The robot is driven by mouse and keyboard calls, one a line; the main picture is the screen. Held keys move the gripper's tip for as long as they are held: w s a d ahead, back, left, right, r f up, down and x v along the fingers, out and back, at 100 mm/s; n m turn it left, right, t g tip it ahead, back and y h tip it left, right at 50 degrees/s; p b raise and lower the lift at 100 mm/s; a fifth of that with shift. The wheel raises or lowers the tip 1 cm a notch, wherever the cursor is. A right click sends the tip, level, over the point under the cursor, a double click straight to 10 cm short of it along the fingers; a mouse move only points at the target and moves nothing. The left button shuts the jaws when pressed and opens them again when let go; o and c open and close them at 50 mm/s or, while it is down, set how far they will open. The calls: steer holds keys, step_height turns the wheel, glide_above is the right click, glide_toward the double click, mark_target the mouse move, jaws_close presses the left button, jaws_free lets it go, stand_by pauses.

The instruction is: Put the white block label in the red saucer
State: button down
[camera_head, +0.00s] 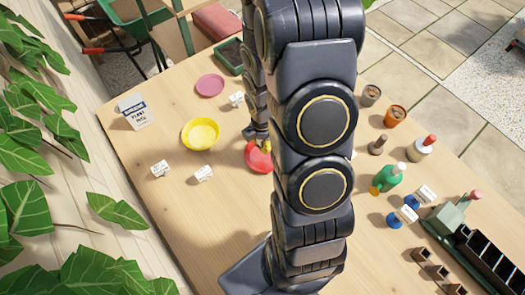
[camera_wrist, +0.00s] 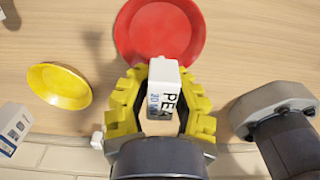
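The white block label (camera_wrist: 163,88), with dark lettering on its side, is between the yellow fingers of my gripper (camera_wrist: 163,82). The fingertips appear to press on its two sides. In the wrist view the red saucer (camera_wrist: 160,28) lies just beyond the fingertips, and the top end of the block overlaps its near edge in the picture. Whether the block touches the saucer I cannot tell. In the head view my gripper (camera_head: 259,137) is at the red saucer (camera_head: 257,160), which my arm partly hides. The block cannot be made out there.
A yellow dish (camera_head: 201,134) stands left of the red saucer, with a pink saucer (camera_head: 210,85) farther back. A green bottle (camera_head: 388,178) and small pots (camera_head: 394,116) are right of my arm.

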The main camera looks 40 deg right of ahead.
mark_target(262, 158)
steer(key=shift+f, duration=2.65)
steer(key=shift+f, duration=0.1)
steer(key=shift+f, duration=0.15)
steer(key=c, duration=1)
jaws_free()
steer(key=shift+c, duration=0.2)
